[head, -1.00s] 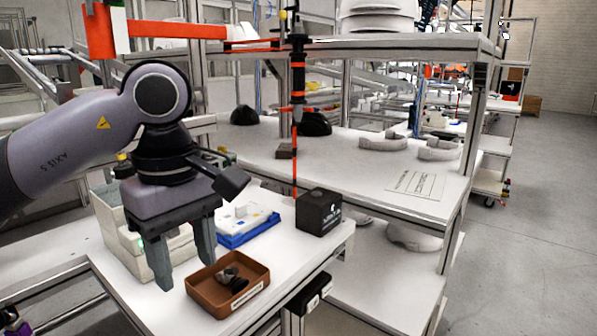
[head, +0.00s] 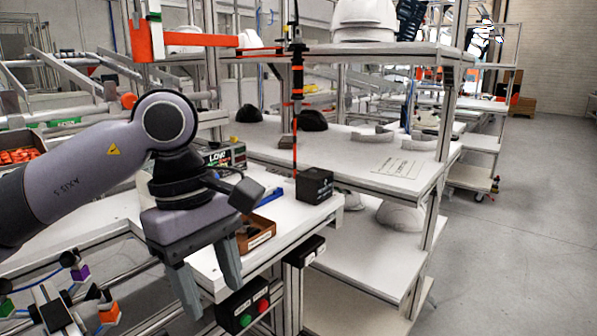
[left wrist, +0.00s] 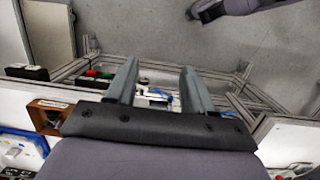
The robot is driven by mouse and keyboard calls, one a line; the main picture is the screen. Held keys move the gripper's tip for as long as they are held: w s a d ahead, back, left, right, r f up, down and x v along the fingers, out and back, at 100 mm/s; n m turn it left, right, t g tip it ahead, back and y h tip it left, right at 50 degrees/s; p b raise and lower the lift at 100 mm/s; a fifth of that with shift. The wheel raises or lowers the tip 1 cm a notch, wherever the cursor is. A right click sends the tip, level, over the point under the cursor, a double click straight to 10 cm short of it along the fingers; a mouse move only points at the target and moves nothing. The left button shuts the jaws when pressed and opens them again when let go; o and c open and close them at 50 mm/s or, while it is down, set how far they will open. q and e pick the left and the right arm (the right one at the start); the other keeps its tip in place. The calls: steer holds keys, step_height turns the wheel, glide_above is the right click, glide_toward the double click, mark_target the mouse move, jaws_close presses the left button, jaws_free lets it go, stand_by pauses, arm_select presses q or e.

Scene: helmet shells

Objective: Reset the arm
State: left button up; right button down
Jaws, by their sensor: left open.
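My left gripper (head: 207,286) hangs in front of the workbench's front edge in the head view, fingers pointing down. It is open and empty, with a clear gap between its two fingers in the left wrist view (left wrist: 158,82). My left arm comes in from the left. My right gripper is not clearly seen; a grey arm part shows at the top of the left wrist view.
The white workbench (head: 285,222) holds a brown tray (head: 258,236), partly hidden by my gripper, and a black box (head: 315,185). A button box (head: 243,306) hangs below its edge. White shelves (head: 350,170) stand behind. Open floor (head: 530,220) lies to the right.

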arm_select(q)
steer(key=s+d+n+g+h+p, duration=0.1)
steer(key=s+d+n+g+h, duration=0.2)
steer(key=d+n+h, duration=0.5)
steer(key=s+d+n+g+h, duration=0.25)
steer(key=d+h, duration=0.35)
steer(key=h, duration=0.4)
steer(key=w+a+f+n+t, duration=0.3)
steer(key=w+a+n+t, duration=0.1)
steer(key=n+t, duration=0.75)
steer(key=w+a+f+n+t, duration=0.3)
steer(key=w+n+t, duration=0.2)
steer(key=n+t, duration=0.65)
steer(key=a+f+n+t+y+p, duration=0.15)
steer(key=a+f+n+y, duration=0.55)
steer(key=f+n+y, duration=0.7)
steer(key=s+a+f+n+g+y, duration=0.1)
steer(key=s+a+f+n+g, duration=0.2)
steer(key=f, duration=0.6)
steer(key=s+a+f+n+g+y, duration=0.2)
steer(key=s+a+f+n+g, duration=0.2)
steer(key=s+a+f+n, duration=0.3)
steer(key=s+f+n, duration=0.2)
steer(key=s, duration=0.2)
steer(key=shift+s+g+y, duration=0.3)
steer(key=shift+s, duration=0.1)
arm_select(e)
steer(key=r, duration=0.2)
steer(key=shift+w+r, duration=0.3)
steer(key=shift+w, duration=0.1)
